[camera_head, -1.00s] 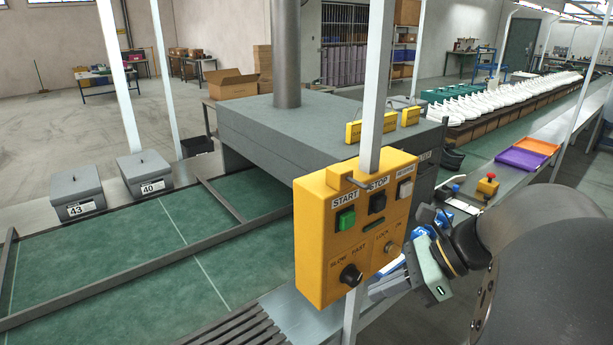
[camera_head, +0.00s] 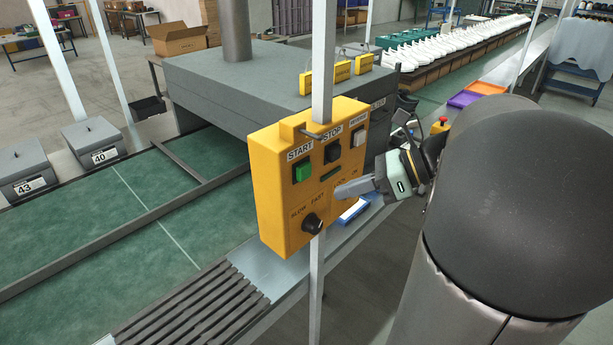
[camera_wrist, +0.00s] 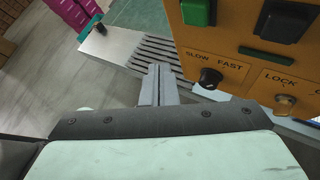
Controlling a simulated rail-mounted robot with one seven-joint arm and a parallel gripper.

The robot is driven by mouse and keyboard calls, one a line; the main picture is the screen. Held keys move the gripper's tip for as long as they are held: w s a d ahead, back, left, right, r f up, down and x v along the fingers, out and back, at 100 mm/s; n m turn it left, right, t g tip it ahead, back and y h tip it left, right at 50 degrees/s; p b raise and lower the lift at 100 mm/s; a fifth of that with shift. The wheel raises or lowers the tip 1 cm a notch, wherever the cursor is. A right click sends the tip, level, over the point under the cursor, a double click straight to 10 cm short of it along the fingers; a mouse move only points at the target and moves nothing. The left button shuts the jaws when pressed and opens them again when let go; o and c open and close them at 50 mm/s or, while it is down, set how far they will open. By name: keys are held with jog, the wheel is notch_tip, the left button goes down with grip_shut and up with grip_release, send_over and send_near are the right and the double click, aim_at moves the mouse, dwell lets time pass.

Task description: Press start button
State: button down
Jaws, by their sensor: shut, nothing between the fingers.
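The yellow control box (camera_head: 275,205) hangs on a white post. Its green start button (camera_head: 302,173) sits at the upper left of the face under a START label, beside a black stop button (camera_head: 332,152) and a white button (camera_head: 358,137). My gripper (camera_head: 340,190) is shut and empty, in front of the lower part of the face, below and right of the start button. In the wrist view the shut fingers (camera_wrist: 159,84) point forward, left of the black speed knob (camera_wrist: 210,77). The green button (camera_wrist: 197,11) shows at the top, apart from the fingers.
The black slow-fast knob (camera_head: 312,223) sticks out of the box's lower face, close to my gripper. A green conveyor belt (camera_head: 120,230) runs behind the box.

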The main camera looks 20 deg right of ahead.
aim_at(304, 172)
jog(key=shift+w+a, duration=0.35)
jog(key=shift+w, duration=0.5)
jog(key=shift+w+a, duration=0.4)
jog(key=shift+w, duration=0.5)
jog(key=shift+w+a, duration=0.35)
jog(key=shift+w, duration=0.5)
jog(key=shift+w+p, duration=0.15)
jog(key=shift+p, duration=0.2)
jog(key=shift+w+a, duration=0.15)
jog(key=shift+w, duration=0.1)
